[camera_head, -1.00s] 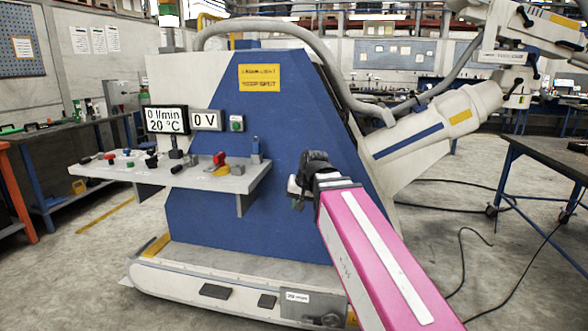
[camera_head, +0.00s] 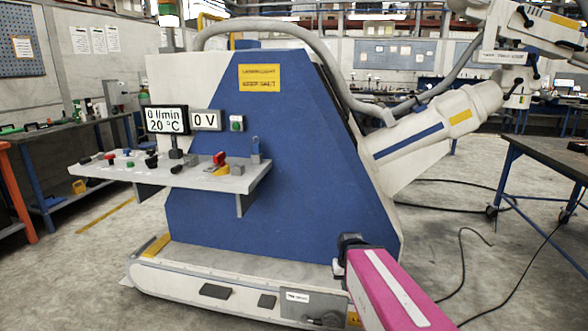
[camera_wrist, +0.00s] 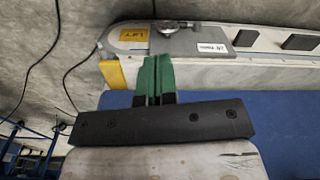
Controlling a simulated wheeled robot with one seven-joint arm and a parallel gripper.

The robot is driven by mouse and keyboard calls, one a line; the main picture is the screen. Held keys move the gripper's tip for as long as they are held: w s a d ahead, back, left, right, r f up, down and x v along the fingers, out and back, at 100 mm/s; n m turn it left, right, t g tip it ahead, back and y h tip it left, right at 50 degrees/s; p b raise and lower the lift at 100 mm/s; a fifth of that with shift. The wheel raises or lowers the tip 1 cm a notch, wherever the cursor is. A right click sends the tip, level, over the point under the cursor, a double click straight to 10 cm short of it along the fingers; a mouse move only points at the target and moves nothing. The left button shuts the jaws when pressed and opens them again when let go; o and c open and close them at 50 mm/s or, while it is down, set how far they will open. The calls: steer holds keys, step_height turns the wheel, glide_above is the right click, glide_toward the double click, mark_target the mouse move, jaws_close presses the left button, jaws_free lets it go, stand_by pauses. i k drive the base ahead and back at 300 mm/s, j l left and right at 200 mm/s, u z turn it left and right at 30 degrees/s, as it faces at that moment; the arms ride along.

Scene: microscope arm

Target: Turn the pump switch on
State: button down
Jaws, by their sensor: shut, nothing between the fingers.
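A grey plate on the machine's base carries a rotary knob, which looks like the pump switch (camera_wrist: 246,38). A small white label (camera_wrist: 212,48) sits beside the knob, its text too small to read surely. In the head view, the knob (camera_head: 330,318) shows low at the base's front, left of my pink arm. My gripper (camera_wrist: 160,62) has green fingers closed together with nothing between them. In the head view my fingers are hidden behind my arm.
The blue and white machine (camera_head: 265,150) rises behind the base. A grey shelf (camera_head: 215,180) with several small controls juts out at left, below a display reading 0 l/min and 20 °C (camera_head: 166,120). Cables (camera_head: 462,240) lie on the floor at right, near a table (camera_head: 548,150).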

mark_target(151, 160)
steer(key=u, duration=1.5)
